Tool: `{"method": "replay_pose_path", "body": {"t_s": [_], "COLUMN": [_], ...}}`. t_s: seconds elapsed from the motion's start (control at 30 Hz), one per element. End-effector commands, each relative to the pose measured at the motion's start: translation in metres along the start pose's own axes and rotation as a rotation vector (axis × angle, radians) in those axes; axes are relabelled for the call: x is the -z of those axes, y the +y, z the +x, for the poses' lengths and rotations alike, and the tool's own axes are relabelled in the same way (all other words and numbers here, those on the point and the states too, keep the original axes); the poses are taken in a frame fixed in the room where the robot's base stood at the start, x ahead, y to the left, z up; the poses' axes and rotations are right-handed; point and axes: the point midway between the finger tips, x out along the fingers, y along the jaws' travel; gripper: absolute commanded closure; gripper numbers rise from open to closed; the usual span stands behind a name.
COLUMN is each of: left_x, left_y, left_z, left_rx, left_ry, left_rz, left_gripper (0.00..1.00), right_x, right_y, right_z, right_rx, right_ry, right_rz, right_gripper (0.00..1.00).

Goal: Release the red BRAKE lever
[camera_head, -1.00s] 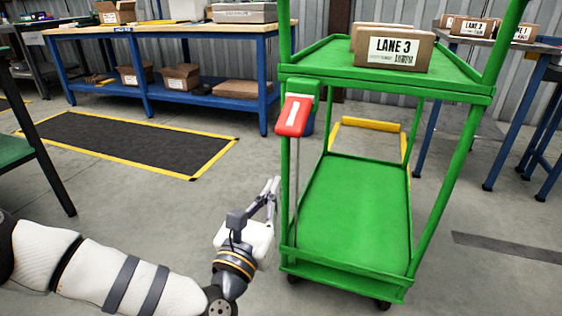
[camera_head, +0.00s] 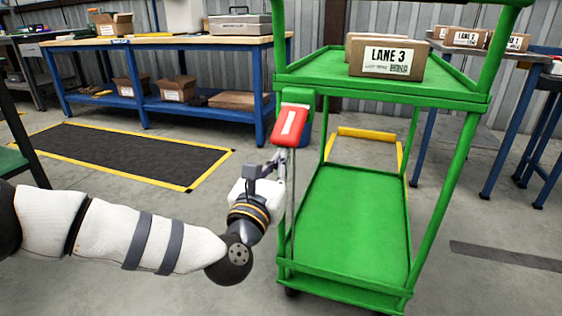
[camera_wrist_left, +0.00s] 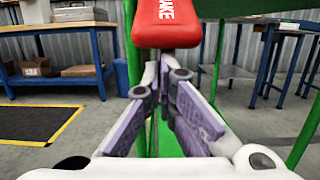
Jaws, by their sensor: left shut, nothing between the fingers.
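The red BRAKE lever (camera_head: 290,126) hangs on the left front post of the green cart (camera_head: 350,215), below its top shelf, tilted with its lower end toward me. It fills the top middle of the left wrist view (camera_wrist_left: 167,22), where its white lettering shows in part. My left gripper (camera_head: 277,160) is shut and empty just below the lever's lower end. In the left wrist view the fingertips (camera_wrist_left: 165,62) come together right under the lever's end; whether they touch it I cannot tell. My right gripper is in neither view.
A LANE 3 carton (camera_head: 386,58) stands on the cart's top shelf with another behind it. A blue workbench (camera_head: 160,98) stands back left, and a table with cartons (camera_head: 500,53) at right. Floor around the yellow-edged black mat (camera_head: 125,155) is free.

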Motion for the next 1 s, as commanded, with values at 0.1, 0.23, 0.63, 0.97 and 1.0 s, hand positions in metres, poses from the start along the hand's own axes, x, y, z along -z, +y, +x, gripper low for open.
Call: {"method": "replay_pose_path", "body": {"t_s": [0.1,0.23,0.63,0.97,1.0], "left_x": [0.000,-0.003,-0.033,-0.072,-0.078], "left_y": [0.000,0.000,0.000,-0.001,-0.001], "left_z": [0.000,-0.001,-0.008,-0.015,-0.015], "left_rx": [0.000,0.000,0.001,0.002,0.002], "left_ry": [0.000,0.010,0.176,0.478,0.514], "left_rz": [0.000,0.000,0.001,0.003,0.004], "left_gripper": [1.00,1.00,1.00,1.00,1.00], "right_x": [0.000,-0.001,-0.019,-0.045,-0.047], "right_y": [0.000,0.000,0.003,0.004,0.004], "right_z": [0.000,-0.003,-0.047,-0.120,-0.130], "right_rx": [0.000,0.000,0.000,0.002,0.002], "right_ry": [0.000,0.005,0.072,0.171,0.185], "right_rz": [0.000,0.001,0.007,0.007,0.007], "right_gripper": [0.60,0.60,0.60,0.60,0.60]}}
